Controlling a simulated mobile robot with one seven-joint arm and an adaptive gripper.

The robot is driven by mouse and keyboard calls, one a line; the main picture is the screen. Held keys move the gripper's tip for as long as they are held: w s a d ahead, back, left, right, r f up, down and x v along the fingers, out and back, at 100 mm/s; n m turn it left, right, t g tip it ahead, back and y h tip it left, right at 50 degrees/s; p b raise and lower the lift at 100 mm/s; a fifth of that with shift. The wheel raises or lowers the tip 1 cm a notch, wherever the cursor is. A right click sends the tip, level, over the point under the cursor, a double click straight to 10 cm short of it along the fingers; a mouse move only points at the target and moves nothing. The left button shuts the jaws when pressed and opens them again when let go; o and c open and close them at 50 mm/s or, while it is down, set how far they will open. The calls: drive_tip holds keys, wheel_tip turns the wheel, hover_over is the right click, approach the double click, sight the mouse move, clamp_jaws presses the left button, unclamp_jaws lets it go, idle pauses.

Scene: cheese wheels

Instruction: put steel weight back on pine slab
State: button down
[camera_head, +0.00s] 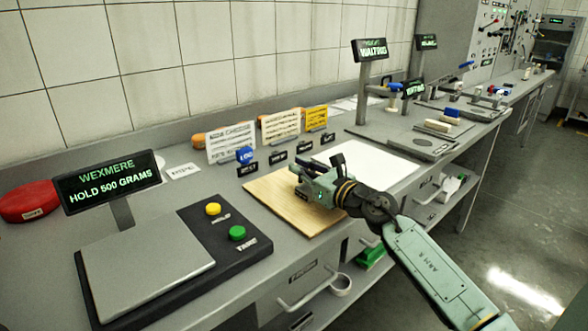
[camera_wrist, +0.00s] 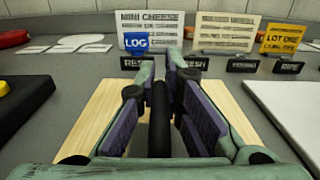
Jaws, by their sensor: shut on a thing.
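The pine slab (camera_head: 268,197) is a pale wooden board lying flat on the grey bench; in the wrist view its bare wood (camera_wrist: 100,115) shows on both sides of the fingers. My gripper (camera_head: 303,178) is low over the slab, its fingers pointing towards the back wall. In the wrist view my gripper (camera_wrist: 160,85) is shut on a dark, narrow, upright thing (camera_wrist: 159,120), which I take to be the steel weight. Its lower end is hidden, so I cannot tell whether it touches the slab. The weight is not clear in the head view.
A scale with a grey plate (camera_head: 150,272) stands at left, its display (camera_head: 108,183) reading "HOLD 500 GRAMS". Yellow (camera_head: 213,209) and green (camera_head: 237,233) buttons sit beside the plate. A white board (camera_head: 375,165) lies right of the slab. Label cards (camera_head: 281,124) and a blue LOG piece (camera_head: 245,155) stand behind.

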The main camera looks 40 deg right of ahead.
drive_tip(key=shift+s+r, duration=0.2)
drive_tip(key=shift+f, duration=0.15)
drive_tip(key=c, duration=2.2)
unclamp_jaws()
drive_tip(key=shift+f, duration=0.1)
drive_tip(key=o, duration=0.5)
